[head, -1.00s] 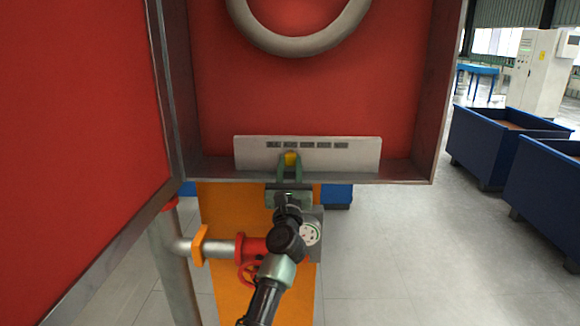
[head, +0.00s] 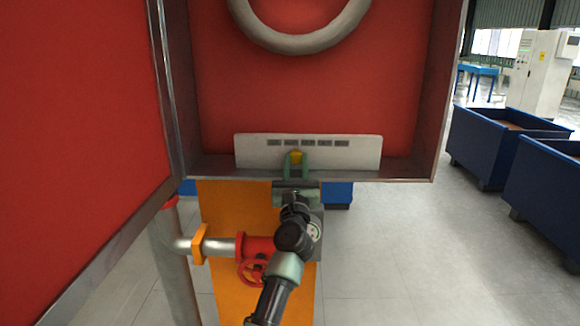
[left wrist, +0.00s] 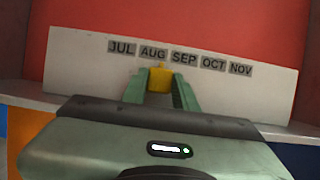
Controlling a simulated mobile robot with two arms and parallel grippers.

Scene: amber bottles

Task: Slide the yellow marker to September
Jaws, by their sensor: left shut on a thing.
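The yellow marker (head: 296,156) sits at the white month board (head: 365,152), below the row of labels. In the left wrist view the marker (left wrist: 160,79) is under the gap between AUG (left wrist: 153,54) and SEP (left wrist: 184,59), nearer AUG in the head view. My left gripper (head: 297,161) is shut on the marker, its green fingers on either side. The gripper fingers (left wrist: 160,84) also show in the left wrist view and hide the marker's lower part. My right gripper is in neither view.
The board stands inside a red cabinet with a grey metal frame (head: 440,100). A grey ring (head: 300,44) is above it. An open red door (head: 75,130) is at the left. A pipe with a red valve wheel (head: 251,272) is below. Blue bins (head: 500,150) stand right.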

